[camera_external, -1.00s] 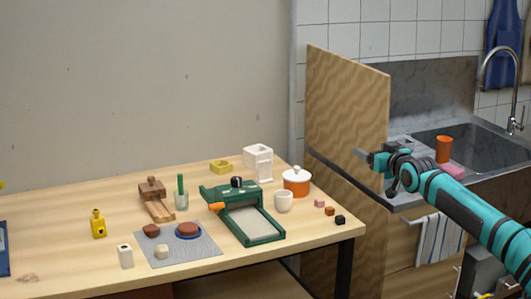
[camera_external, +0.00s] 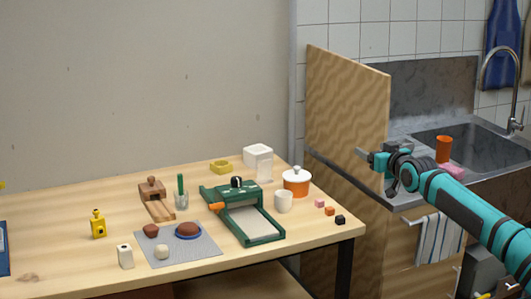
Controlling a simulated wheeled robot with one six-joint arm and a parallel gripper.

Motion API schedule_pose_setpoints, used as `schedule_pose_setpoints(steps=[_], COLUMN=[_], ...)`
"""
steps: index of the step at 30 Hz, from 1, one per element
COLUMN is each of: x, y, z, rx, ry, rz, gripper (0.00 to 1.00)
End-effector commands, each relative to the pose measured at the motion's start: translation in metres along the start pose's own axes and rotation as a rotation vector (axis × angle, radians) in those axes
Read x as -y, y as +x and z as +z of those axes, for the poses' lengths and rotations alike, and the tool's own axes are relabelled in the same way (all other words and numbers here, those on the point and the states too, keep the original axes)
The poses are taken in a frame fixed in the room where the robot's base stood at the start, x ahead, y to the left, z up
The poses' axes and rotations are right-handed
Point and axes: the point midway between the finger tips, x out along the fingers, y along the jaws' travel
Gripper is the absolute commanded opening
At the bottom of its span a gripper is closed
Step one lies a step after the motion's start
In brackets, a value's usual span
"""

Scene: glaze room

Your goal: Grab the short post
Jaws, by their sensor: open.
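A small white post (camera_external: 125,256) with a dark hole in its top stands upright at the front left of the wooden table, by the corner of the grey mat. Another pale upright block (camera_external: 264,172) stands at the back, close in front of a white box; it is too small to tell whether it is a post too. My gripper (camera_external: 363,154) is open and empty, in the air to the right of the table, in front of the wooden panel and far from both.
The grey mat (camera_external: 205,246) holds brown and pale lumps. A green slab machine (camera_external: 262,238), white cup (camera_external: 283,201), orange pot (camera_external: 296,186), yellow bottle (camera_external: 98,224) and small cubes crowd the table (camera_external: 60,262). A wooden panel (camera_external: 345,110) rises beside the table, before the sink.

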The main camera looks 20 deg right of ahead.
Motion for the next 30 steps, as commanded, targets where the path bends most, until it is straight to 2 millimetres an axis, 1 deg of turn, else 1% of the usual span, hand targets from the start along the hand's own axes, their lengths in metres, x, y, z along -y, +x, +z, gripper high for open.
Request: schedule_pose_setpoints(steps=[1, 2, 10, 14, 17, 20, 26, 30], x=[0.000, 0.000, 0.001, 0.008, 0.021, 0.040, 0.085, 0.122], y=[0.000, 0.000, 0.001, 0.011, 0.028, 0.050, 0.091, 0.116], z=[0.000, 0.000, -0.001, -0.006, -0.016, -0.028, -0.047, -0.057], rx=[0.000, 0.000, 0.002, 0.032, 0.081, 0.141, 0.246, 0.305], ry=[0.000, 0.000, -0.003, -0.045, -0.121, -0.225, -0.448, -0.609], rz=[0.000, 0.000, -0.002, -0.025, -0.066, -0.125, -0.262, -0.371], gripper=[0.60, 0.58, 0.58, 0.58, 0.58, 0.58, 0.58, 0.58])
